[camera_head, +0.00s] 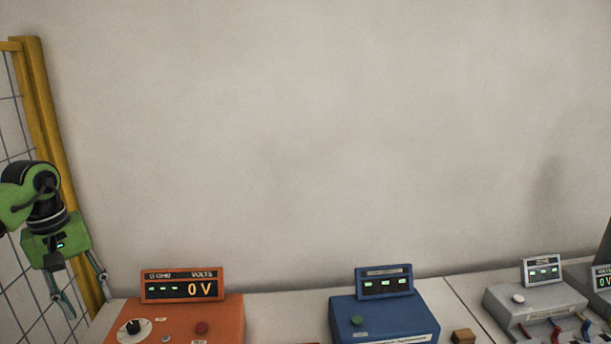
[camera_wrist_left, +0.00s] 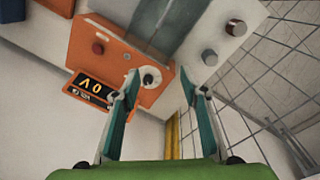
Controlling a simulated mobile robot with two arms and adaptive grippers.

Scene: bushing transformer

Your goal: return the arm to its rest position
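My left gripper (camera_head: 83,288) hangs at the left edge of the head view, fingers pointing down, left of the orange meter box. Its two fingers are spread apart with nothing between them. In the left wrist view the left gripper (camera_wrist_left: 160,92) also shows open, its fingers in front of the orange box (camera_wrist_left: 150,62) and its white dial. The fingertips look apart from the box, though the exact distance is hard to tell. My right gripper is not in either view.
The orange box (camera_head: 180,318) with a 0 V display stands on the table's left. A blue box (camera_head: 385,318) is in the middle. A grey box (camera_head: 535,300) with coloured leads is at right. A yellow-framed mesh fence (camera_head: 52,150) stands behind my left arm.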

